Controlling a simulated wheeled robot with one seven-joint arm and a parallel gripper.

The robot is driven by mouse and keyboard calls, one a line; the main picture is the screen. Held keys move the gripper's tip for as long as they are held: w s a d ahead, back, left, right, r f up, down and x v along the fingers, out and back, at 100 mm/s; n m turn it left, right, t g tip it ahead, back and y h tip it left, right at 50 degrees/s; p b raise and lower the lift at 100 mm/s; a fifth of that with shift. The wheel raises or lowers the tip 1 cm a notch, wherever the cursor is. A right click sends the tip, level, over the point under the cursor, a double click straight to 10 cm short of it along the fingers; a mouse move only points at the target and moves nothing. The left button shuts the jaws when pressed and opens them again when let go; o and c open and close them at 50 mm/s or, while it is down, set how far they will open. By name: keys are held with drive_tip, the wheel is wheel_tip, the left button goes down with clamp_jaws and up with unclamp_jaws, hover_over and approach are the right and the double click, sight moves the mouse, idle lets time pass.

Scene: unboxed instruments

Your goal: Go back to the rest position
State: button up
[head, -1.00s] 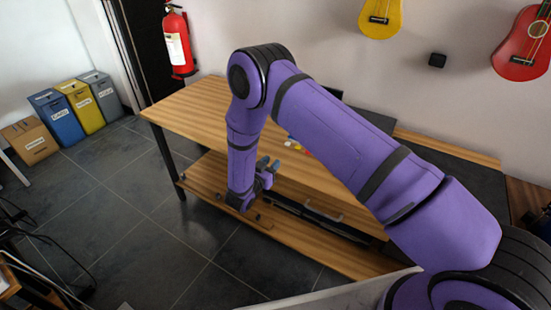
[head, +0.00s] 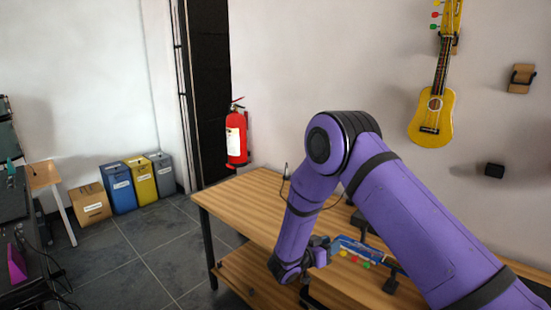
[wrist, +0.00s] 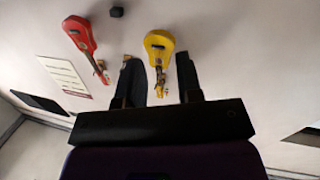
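My gripper (head: 322,250) is at the end of my purple arm, over the wooden table, in the head view. In the wrist view its two dark fingers (wrist: 158,72) stand apart with nothing held between them. The fingers point toward the wall. A yellow ukulele (wrist: 159,44) shows between them on that wall, well beyond the fingertips. A blue item with coloured knobs (head: 352,246) appears just right of my gripper in the head view. I cannot tell whether they touch. My arm hides part of the table.
The wooden table (head: 248,198) has a bare left end. A yellow ukulele (head: 431,117) and a black box (head: 494,170) are on the wall. A red fire extinguisher (head: 236,138) hangs behind the table. Bins (head: 117,187) stand far left, with open floor in front.

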drive_tip(key=s+d+r+g+y, duration=0.1)
drive_tip(key=s+d+r+g, duration=0.3)
drive_tip(key=r, duration=0.4)
drive_tip(key=s+d+r+n+g+y, duration=0.1)
drive_tip(key=s+d+r+g, duration=0.1)
drive_tip(key=s+d+r, duration=0.45)
drive_tip(key=s+d+r+g+y, duration=0.1)
drive_tip(key=s+d+r+g, duration=0.2)
drive_tip(key=r, duration=0.7)
drive_tip(key=s+r+n+t+y, duration=0.2)
drive_tip(key=s+r+n+y, duration=0.2)
drive_tip(key=s, duration=0.8)
drive_tip(key=s+r+n+t+y, duration=0.2)
drive_tip(key=s+r+y, duration=0.5)
drive_tip(key=s, duration=0.6)
drive_tip(key=shift+a+r+n+t, duration=0.15)
drive_tip(key=shift+r+n+t, duration=0.15)
drive_tip(key=shift+n, duration=0.6)
drive_tip(key=shift+s, duration=0.1)
